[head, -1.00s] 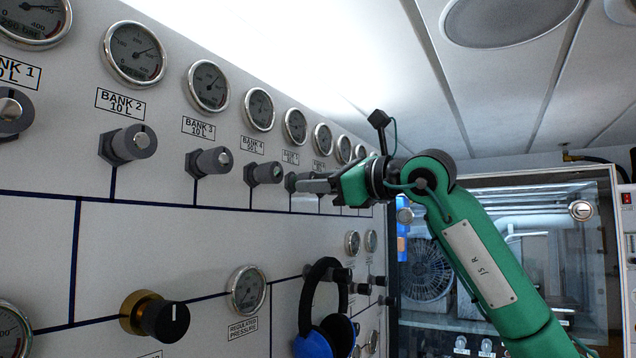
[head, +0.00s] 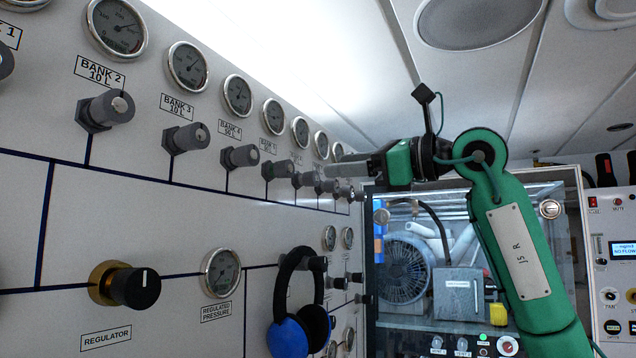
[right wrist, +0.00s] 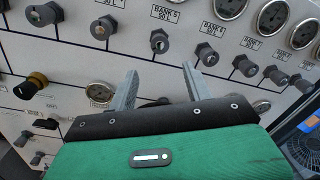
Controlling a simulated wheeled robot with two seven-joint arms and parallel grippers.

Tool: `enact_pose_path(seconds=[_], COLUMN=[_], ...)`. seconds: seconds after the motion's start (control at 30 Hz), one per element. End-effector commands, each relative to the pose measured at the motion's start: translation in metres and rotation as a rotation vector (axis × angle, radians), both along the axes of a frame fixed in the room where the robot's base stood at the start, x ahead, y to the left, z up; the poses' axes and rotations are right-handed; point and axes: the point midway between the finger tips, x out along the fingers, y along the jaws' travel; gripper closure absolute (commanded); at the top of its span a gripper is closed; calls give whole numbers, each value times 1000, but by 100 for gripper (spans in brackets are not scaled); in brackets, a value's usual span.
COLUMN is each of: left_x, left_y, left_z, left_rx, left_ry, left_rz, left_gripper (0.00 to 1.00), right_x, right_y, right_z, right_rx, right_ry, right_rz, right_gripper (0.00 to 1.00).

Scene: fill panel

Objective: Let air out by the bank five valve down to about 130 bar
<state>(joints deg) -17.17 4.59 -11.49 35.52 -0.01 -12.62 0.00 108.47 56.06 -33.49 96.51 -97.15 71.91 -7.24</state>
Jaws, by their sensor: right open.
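The bank five valve (head: 278,169) is a grey knob on the white panel, below its label and its round gauge (head: 273,117). The gauge's needle is too small to read. In the right wrist view the same valve (right wrist: 159,41) stands ahead of my right gripper (right wrist: 159,82), roughly in line with the gap between its fingers. The fingers are apart, with nothing held between them. In the head view the right gripper (head: 332,172) points left toward the valve row, its tips to the right of the bank five valve and partly covering the farther valves. My left gripper is out of view.
The bank four valve (head: 241,157) sits close on the left. Below are a black and brass regulator knob (head: 133,287), a regulated pressure gauge (head: 221,273) and blue-black ear defenders (head: 288,338) hanging on the panel. A glass-fronted compressor cabinet (head: 470,270) stands behind my right arm.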

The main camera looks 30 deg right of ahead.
Motion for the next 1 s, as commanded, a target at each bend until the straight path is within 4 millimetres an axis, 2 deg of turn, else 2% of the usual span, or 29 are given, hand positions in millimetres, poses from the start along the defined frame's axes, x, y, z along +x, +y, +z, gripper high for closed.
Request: enact_pose_path(seconds=[0.1, 0.3, 1.0], left_x=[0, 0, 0], left_y=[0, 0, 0], left_z=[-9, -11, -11], left_rx=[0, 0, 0], left_ry=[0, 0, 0], left_rz=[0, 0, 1], left_gripper=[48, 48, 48], right_x=[-16, -26, -27], right_y=[-8, -14, -14], right_z=[-2, -1, -1], right_rx=[0, -1, -1], right_ry=[-1, 1, 1], right_rz=[0, 0, 0], right_gripper=[49, 49, 49])
